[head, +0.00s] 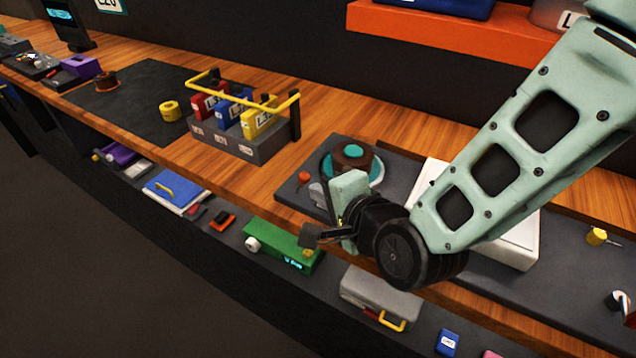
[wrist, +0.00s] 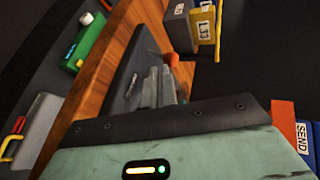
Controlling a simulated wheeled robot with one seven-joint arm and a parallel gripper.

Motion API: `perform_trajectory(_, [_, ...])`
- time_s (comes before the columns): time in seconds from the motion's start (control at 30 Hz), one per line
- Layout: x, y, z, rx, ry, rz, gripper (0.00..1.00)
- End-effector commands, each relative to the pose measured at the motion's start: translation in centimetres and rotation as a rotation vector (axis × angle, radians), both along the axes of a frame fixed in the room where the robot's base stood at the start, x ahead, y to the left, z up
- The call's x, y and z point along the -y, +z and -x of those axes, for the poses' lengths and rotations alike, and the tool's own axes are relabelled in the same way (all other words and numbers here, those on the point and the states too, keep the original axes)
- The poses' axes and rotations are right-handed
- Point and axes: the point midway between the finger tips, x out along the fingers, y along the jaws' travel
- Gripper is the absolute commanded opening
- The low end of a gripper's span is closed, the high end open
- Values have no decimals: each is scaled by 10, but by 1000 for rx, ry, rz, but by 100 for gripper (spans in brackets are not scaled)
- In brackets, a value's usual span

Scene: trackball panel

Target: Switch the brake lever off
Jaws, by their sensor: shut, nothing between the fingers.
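The dark trackball panel (head: 290,190) lies on the wooden counter, with a brown ball in a teal and white ring (head: 352,160). A small red-orange knob (head: 304,177) stands near its left edge and appears to be the brake lever's end. In the wrist view the knob (wrist: 173,60) shows just beyond my fingertips, with a thin dark rod beside it. My gripper (head: 318,194) is shut and empty, close to the knob; I cannot tell whether it touches. Its grey fingers also show in the wrist view (wrist: 165,85). My gripper and arm hide part of the panel.
A grey rack (head: 235,140) with red, blue and yellow blocks and a yellow rail stands left of the panel. A white box (head: 515,240) lies behind my arm. A lower shelf holds a green device (head: 283,246) and a grey case (head: 375,290).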

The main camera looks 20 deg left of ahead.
Motion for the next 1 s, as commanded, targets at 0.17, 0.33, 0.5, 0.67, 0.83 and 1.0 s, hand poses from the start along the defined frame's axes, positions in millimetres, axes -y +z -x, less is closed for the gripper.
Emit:
perform_trajectory(0.17, [-9,2,-6,1,0,1,0])
perform_trajectory(0.33, [-10,1,-7,0,0,0,0])
perform_trajectory(0.5, [-10,1,-7,0,0,0,0])
perform_trajectory(0.67, [-10,4,-7,-2,-1,13,0])
perform_trajectory(0.83, [-12,6,-7,-8,-1,50,0])
perform_trajectory(1.0, [-14,7,-7,-11,0,71,0])
